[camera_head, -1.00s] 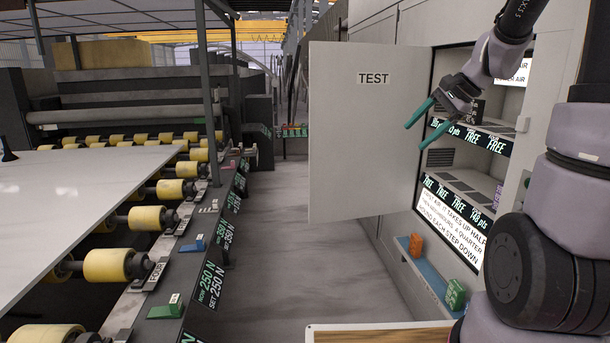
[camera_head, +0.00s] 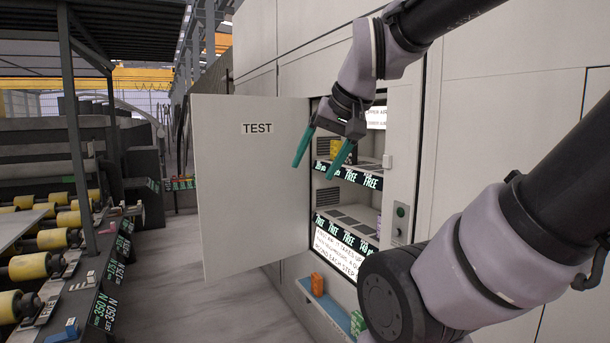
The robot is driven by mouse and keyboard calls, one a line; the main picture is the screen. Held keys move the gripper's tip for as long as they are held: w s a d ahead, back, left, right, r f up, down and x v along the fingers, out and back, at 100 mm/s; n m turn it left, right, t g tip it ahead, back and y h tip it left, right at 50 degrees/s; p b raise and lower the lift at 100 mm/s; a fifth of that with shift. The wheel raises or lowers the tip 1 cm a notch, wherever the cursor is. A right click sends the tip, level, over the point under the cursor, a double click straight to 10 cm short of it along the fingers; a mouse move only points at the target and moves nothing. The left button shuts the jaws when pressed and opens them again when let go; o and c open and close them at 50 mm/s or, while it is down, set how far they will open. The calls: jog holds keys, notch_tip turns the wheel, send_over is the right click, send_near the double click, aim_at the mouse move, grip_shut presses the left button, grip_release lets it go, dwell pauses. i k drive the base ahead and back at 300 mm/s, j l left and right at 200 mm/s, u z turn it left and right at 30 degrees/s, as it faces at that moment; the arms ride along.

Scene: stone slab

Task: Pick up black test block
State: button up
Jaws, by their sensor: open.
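My gripper (camera_head: 315,171) is open and empty, with its two green fingers pointing down and left. It hangs in front of the open cabinet (camera_head: 402,130), overlapping the edge of its door (camera_head: 237,200), marked TEST. I cannot clearly pick out a black test block; the gripper and arm hide part of the upper shelf. A yellow block (camera_head: 336,147) stands on that shelf (camera_head: 368,161), partly behind the right finger. The lower shelf (camera_head: 350,214) shows grey slotted places.
A blue ledge (camera_head: 322,303) below the cabinet bears an orange block (camera_head: 317,284) and a green block (camera_head: 357,322). A roller conveyor (camera_head: 28,267) with a pale slab runs along the left. The floor (camera_head: 225,305) between is clear.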

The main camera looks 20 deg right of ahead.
aim_at(352, 159)
jog(key=i+j+z, duration=0.1)
jog(key=i, duration=0.35)
jog(key=i+j+z, duration=0.1)
jog(key=i, duration=0.35)
jog(key=i+j+z, duration=0.15)
jog(key=i, duration=0.3)
jog(key=i+j+z, duration=0.1)
jog(key=i, duration=0.35)
jog(key=i+j+z, duration=0.1)
jog(key=i+j, duration=0.2)
jog(key=i, duration=0.15)
